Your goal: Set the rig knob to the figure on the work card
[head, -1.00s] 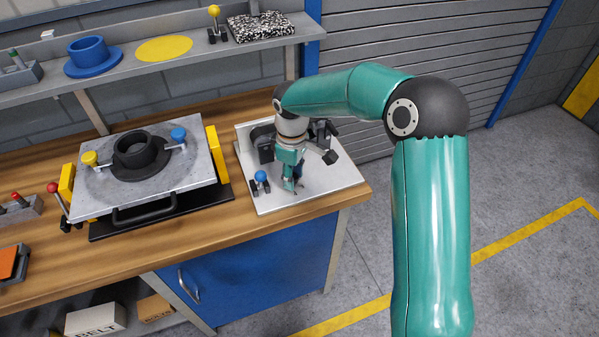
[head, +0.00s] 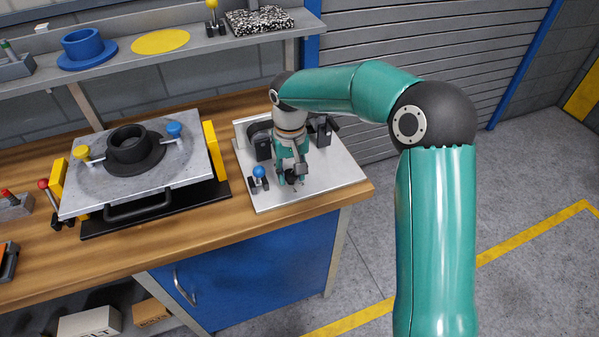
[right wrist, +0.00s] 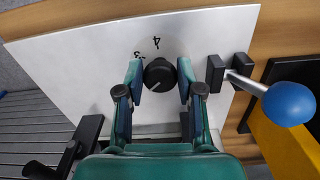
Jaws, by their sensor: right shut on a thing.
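The rig knob (right wrist: 159,74) is a round black dial with a pale pointer line, set on a light grey plate (right wrist: 75,45). The figures 4 and 3 are marked on the plate beside it in the right wrist view. My right gripper (right wrist: 159,82) has one finger on each side of the knob and is shut on it. In the head view the right gripper (head: 291,174) is low over the plate, and the knob (head: 292,177) shows partly at its fingertips. I cannot make out the work card. My left gripper is out of view.
A blue-balled lever (right wrist: 290,103) stands close beside the knob; it also shows in the head view (head: 259,172). Black clamps (head: 322,130) stand at the plate's back. A metal fixture with a black ring (head: 128,146) is to the left. A shelf (head: 190,55) runs behind.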

